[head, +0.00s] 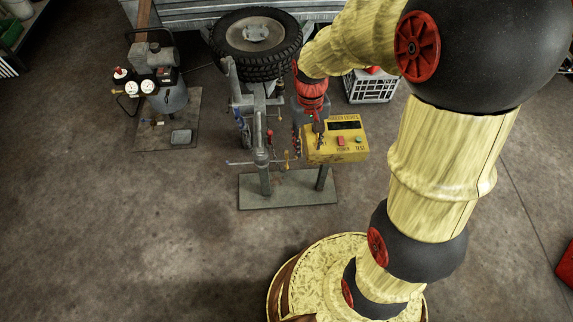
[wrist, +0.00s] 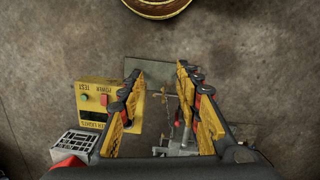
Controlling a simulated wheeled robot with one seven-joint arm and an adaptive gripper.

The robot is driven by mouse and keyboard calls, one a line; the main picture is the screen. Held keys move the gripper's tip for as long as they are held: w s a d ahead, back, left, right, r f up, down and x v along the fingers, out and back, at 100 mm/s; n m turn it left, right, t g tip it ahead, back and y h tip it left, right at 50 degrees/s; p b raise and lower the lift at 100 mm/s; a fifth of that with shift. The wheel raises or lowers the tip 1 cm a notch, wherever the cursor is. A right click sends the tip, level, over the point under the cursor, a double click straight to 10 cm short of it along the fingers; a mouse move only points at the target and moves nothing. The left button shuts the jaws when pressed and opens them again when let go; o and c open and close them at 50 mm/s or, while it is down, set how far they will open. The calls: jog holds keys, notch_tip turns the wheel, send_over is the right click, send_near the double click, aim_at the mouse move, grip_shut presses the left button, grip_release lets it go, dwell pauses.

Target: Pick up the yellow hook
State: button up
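A small yellow hook (head: 286,160) appears to hang on the front of the grey metal stand (head: 263,185), left of the yellow tester box, in the head view. In the wrist view a small yellowish piece (wrist: 163,96), probably the hook, shows between the fingers, farther off; its shape is too small to make out. My gripper (wrist: 160,78) is open, its two yellow-padded fingers wide apart with nothing gripped. In the head view my gripper (head: 317,128) points down, over or close to the yellow box and right of the hook.
The yellow tester box (head: 336,147) with red and green buttons sits right beside the hook; it also shows in the wrist view (wrist: 97,98). A tyre (head: 256,38), a white crate (head: 370,88) and a compressor (head: 165,95) stand around. Floor in front is clear.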

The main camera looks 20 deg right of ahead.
jog(key=w+f+g, duration=0.1)
jog(key=w+f, duration=0.5)
jog(key=f, duration=0.6)
jog(key=m+t, duration=0.2)
send_over(287, 152)
jog(key=s, duration=0.1)
notch_tip(287, 152, down, 24)
jog(key=f, duration=0.1)
jog(key=shift+w+a+f+b, duration=0.15)
jog(key=shift+f+b, duration=0.35)
jog(key=shift+f, duration=0.7)
jog(key=shift+w+d+f+b, duration=0.1)
jog(key=shift+w+f+b, duration=0.15)
jog(key=shift+f+b, duration=0.65)
jog(key=shift+w+a+f+b, duration=0.1)
jog(key=shift+w+f+b, duration=0.1)
jog(key=shift+f, duration=1.3)
jog(key=shift+c, duration=1.3)
grip_shut()
